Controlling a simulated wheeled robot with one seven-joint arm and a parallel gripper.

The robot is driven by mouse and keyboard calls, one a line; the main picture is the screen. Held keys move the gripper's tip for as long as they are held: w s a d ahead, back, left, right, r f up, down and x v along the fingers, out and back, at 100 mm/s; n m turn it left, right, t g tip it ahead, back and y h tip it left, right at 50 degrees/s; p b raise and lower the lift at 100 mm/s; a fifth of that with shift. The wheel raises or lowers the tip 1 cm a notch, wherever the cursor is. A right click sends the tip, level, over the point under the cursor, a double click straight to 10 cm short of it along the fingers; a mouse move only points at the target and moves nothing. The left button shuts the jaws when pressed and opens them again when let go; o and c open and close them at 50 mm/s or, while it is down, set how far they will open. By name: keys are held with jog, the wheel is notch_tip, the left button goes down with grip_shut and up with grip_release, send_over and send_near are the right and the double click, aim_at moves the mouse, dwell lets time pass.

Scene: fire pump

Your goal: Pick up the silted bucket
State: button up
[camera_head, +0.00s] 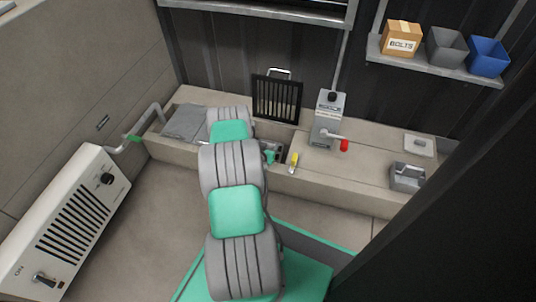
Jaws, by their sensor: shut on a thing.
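My gripper (269,156) is mostly hidden behind my own arm; only a small green and grey part shows at its right side. It is low at a dark opening (281,153) in the concrete ledge. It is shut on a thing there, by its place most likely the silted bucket. The bucket itself is hidden by my arm, so its silt, its tilt and its height cannot be told.
A black grille (277,98) leans on the back wall. A grey lever unit (328,120) with a red knob and a yellow-handled item (294,160) are right of the opening. A grey box (407,178) sits farther right. A white panel (65,225) stands left.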

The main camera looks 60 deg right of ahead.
grip_shut()
jog(key=shift+r, duration=0.15)
